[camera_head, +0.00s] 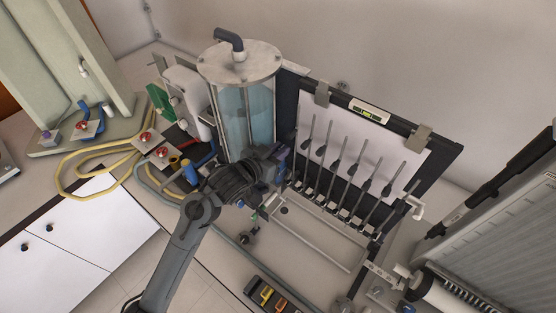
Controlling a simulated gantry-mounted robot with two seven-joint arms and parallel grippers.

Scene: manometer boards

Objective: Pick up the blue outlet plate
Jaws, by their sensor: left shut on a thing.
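My left arm comes up from the bottom. Its dark left gripper (272,163) is in front of the lower right side of the clear water cylinder (230,110), near the left edge of the manometer board. It is shut on a small dark-blue piece (284,153), which looks like the blue outlet plate. Most of that piece is hidden by the gripper, so I cannot tell its full shape or whether it still touches anything behind. My right gripper is not in view.
The manometer board (400,145) with several thin tubes stands right of the gripper. An open metal frame (318,238) lies before it. Yellow hoses (85,178) and red valves (146,137) are at left. A tray of coloured items (268,296) is at bottom, a ribbed grey unit (500,235) at right.

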